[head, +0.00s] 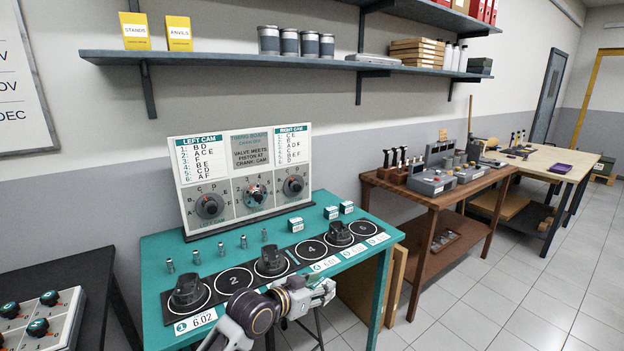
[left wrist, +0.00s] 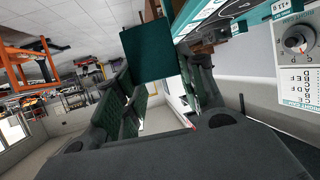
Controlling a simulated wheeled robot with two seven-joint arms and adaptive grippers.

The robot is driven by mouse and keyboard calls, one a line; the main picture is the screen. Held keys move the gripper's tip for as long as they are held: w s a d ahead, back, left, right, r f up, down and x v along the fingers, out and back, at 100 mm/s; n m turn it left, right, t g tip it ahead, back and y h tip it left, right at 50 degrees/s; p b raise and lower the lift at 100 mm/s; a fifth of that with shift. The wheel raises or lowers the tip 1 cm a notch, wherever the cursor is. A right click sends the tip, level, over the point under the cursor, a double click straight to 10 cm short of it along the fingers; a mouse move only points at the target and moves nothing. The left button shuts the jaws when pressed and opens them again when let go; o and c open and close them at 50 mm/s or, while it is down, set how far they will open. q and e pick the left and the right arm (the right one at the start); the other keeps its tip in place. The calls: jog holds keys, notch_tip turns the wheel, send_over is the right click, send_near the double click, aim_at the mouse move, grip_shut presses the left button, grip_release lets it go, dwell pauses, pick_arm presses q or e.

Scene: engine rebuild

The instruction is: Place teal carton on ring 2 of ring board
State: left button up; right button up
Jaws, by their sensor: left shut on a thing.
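The ring board (head: 214,271) is a dark strip with numbered white rings along the teal table. Ring 2 (head: 234,281) is empty. Rings 1, 3 and 5 carry dark parts (head: 188,291); rings 4 and 6 are empty. My left gripper (head: 322,289) is in front of the table's near edge, right of ring 2. In the left wrist view, a dark teal carton (left wrist: 150,52) sits at the far end of the fingers, and the gripper is shut on it. In the head view I cannot make out the carton at the gripper. My right gripper is not in view.
Small teal-and-white boxes (head: 295,224) and several metal pins (head: 195,257) stand behind the board. A panel with dials (head: 250,182) rises at the table's back. White number cards (head: 195,321) line the front edge. A brown workbench (head: 440,198) stands to the right.

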pick_arm(q)
jog(key=s+a+f+n+t+y, duration=0.1)
jog(key=s+a+f+n+y, duration=0.1)
jog(key=a, duration=0.5)
jog(key=s+a+f+n+t+y, duration=0.1)
jog(key=s+a+f+n+y, duration=0.2)
jog(key=a+f, duration=0.4)
jog(key=s+a+f+n+t+y+p, duration=0.1)
jog(key=s+a+f+n+y, duration=0.2)
jog(key=s+a, duration=0.3)
jog(key=a+f+y, duration=0.1)
jog(key=a, duration=0.2)
jog(key=shift+s+a+f+t, duration=0.2)
jog(key=shift+f+t, duration=0.1)
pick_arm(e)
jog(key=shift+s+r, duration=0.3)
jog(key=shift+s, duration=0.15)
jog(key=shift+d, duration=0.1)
